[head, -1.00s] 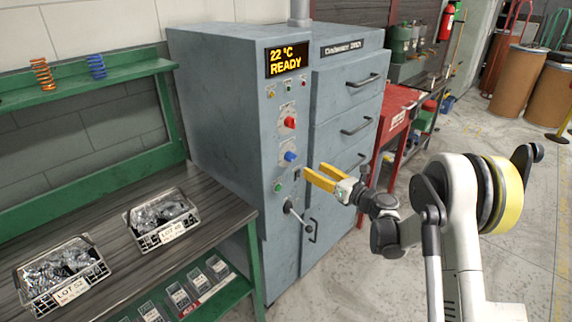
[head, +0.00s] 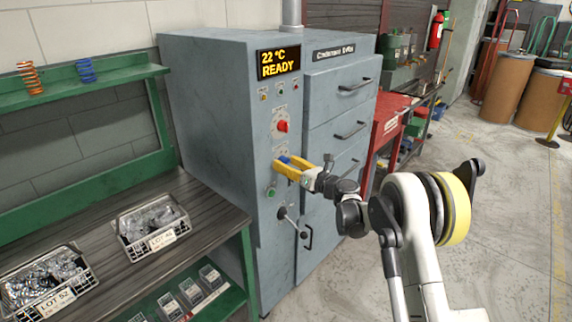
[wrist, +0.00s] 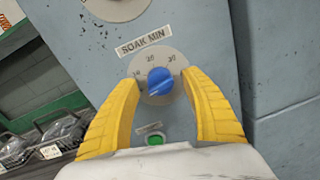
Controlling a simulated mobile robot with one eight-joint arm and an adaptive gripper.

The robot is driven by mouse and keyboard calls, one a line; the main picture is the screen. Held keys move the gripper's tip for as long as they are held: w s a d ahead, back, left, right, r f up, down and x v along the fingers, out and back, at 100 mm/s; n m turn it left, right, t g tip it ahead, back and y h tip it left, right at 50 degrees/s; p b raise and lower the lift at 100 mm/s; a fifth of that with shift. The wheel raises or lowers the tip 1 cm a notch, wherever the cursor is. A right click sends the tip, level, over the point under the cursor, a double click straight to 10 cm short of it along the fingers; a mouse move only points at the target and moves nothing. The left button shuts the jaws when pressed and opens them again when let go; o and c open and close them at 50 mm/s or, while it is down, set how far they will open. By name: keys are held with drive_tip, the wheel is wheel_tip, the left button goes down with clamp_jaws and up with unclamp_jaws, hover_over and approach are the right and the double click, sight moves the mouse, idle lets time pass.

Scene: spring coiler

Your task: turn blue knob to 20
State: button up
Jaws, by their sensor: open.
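The blue knob (wrist: 160,82) sits on a round grey dial plate (wrist: 147,62) under a "SOAK MIN" label in the wrist view. Numbers show around the dial's upper edge, with 20 near the top; the knob's pointer setting is too unclear to read. My gripper (wrist: 161,78) is open, its yellow fingers on either side of the knob, with gaps showing between them and it. In the head view my gripper (head: 279,166) is at the panel and mostly hides the knob (head: 284,158).
The grey oven cabinet (head: 215,110) shows "22 °C READY" on its display (head: 278,63). A red knob (head: 282,126) is above the blue one, a green button (wrist: 155,140) below. A lever handle (head: 288,222) sticks out lower down. A green workbench (head: 243,235) stands left.

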clamp_jaws()
drive_tip(key=shift+m, duration=0.4)
drive_tip(key=m, duration=0.9)
drive_tip(key=shift+g, duration=0.4)
drive_tip(key=m, duration=0.9)
drive_tip(key=shift+r+g, duration=0.1)
drive_tip(key=shift+g, duration=0.3)
